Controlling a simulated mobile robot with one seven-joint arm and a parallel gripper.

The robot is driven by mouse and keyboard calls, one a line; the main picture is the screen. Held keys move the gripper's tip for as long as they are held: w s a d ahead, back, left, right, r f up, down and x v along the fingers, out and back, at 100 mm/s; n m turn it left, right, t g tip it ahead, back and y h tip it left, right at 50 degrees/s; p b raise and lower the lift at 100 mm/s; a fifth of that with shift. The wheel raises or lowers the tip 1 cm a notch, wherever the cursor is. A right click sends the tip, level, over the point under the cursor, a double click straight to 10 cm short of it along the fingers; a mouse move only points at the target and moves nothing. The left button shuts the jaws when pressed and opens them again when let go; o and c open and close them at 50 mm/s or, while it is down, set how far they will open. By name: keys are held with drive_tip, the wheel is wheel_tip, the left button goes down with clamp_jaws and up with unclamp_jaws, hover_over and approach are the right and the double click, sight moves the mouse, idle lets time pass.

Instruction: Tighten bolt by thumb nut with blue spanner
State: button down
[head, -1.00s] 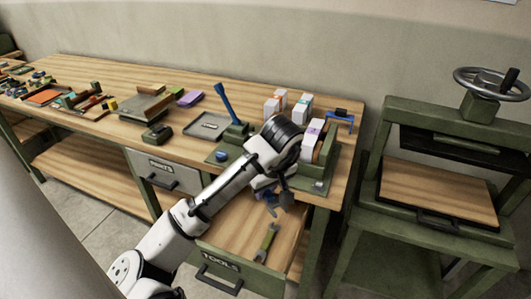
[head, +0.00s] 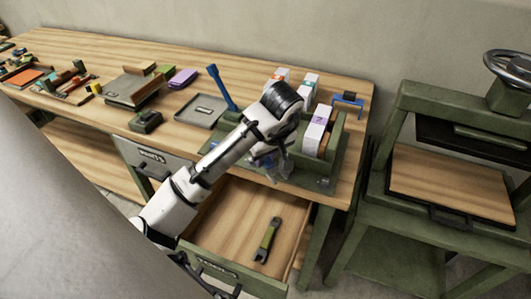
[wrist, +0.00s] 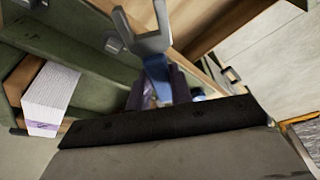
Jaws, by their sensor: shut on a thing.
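My gripper (head: 277,168) is at the front edge of the bench, above the open tools drawer. In the wrist view its fingers are shut on the blue handle (wrist: 157,75) of a spanner. The spanner's grey open-ended jaw (wrist: 143,38) points away from the gripper. In the head view my arm largely hides this spanner. A green fixture (head: 333,145) holding white boxes stands just right of the gripper. A small grey part (head: 323,182) sits at the fixture's front corner; I cannot tell whether it is the bolt or thumb nut.
A green press (head: 395,105) stands at the right. A white-and-purple box (wrist: 50,95) shows in the wrist view.

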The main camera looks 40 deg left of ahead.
drive_tip(key=shift+f+b, duration=0.3)
drive_tip(key=shift+f, duration=0.55)
wheel_tip(320, 180, down, 5)
drive_tip(key=b, duration=0.7)
drive_tip(key=shift+a, duration=0.1)
drive_tip(key=shift+s+a+r+m+b, duration=0.15)
drive_tip(key=shift+s+m+b, duration=0.3)
drive_tip(key=shift+m+b, duration=0.55)
drive_tip(key=shift+s+a+r+m+t+h+b, duration=0.1)
drive_tip(key=shift+s+a+m+t+h+b, duration=0.15)
drive_tip(key=shift+s+a+m, duration=0.65)
drive_tip(key=shift+s+a+r+m+t+h+b, duration=0.15)
drive_tip(key=shift+a+m+t+h, duration=0.2)
drive_tip(key=shift+m, duration=1)
drive_tip(key=shift+s+a+f+m+t+h+b, duration=0.15)
drive_tip(key=shift+s+a+m+t+h, duration=0.15)
drive_tip(key=shift+s+a+m, duration=0.6)
drive_tip(key=shift+w+d+r+m, duration=0.1)
drive_tip(key=shift+w+d+m, duration=0.15)
drive_tip(key=shift+w, duration=0.15)
drive_tip(key=shift+r, duration=0.1)
